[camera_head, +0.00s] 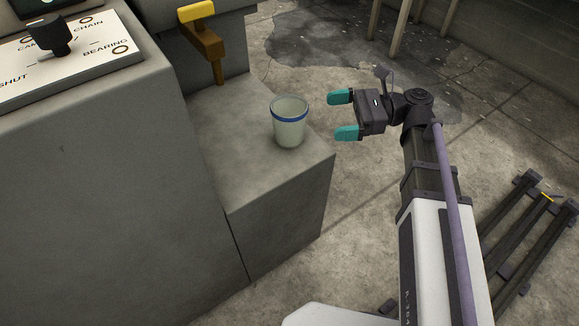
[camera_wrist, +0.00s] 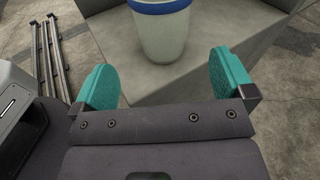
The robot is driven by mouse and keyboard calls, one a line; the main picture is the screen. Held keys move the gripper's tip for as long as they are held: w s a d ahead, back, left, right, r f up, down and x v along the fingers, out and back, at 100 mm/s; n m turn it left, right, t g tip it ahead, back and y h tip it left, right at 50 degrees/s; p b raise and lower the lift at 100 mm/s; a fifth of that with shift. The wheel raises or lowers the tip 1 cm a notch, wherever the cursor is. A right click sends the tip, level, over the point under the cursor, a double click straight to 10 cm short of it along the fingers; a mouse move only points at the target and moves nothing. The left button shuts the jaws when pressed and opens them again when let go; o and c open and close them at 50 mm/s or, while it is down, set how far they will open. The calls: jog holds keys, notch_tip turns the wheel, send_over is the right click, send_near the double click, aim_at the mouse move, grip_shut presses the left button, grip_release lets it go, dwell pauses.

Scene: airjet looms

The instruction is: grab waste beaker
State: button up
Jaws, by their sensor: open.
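The waste beaker (camera_head: 290,124) is a pale translucent cup with a blue band near its rim. It stands upright on a grey concrete ledge (camera_head: 245,150), near the ledge's right edge. My gripper (camera_head: 342,115) is open and empty, to the right of the beaker and apart from it, with its two teal fingers pointing left toward it. In the wrist view the beaker (camera_wrist: 162,30) shows ahead, at the top between the two teal fingers (camera_wrist: 165,82). Its top is cut off by the frame there.
A grey machine body with a control panel (camera_head: 70,55) and black knob stands at the left. A yellow-topped brown lever (camera_head: 205,42) rises behind the beaker. A dark rail frame (camera_head: 525,240) lies on the floor at the right. Wet concrete floor is open behind my gripper.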

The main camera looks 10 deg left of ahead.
notch_tip(320, 180, down, 2)
jog(key=f+b, duration=0.1)
jog(key=y, duration=0.1)
send_near(274, 122)
jog(key=shift+m+g, duration=0.3)
jog(key=shift+m, duration=0.1)
jog(key=a, duration=0.2)
jog(key=a+f, duration=0.1)
jog(key=a, duration=0.1)
jog(key=s+a, duration=0.1)
jog(key=a, duration=0.1)
jog(key=shift+a+f, duration=0.15)
jog(key=shift+w, duration=0.1)
jog(key=shift+c, duration=0.4)
jog(key=c, duration=0.9)
jog(key=shift+c, duration=0.2)
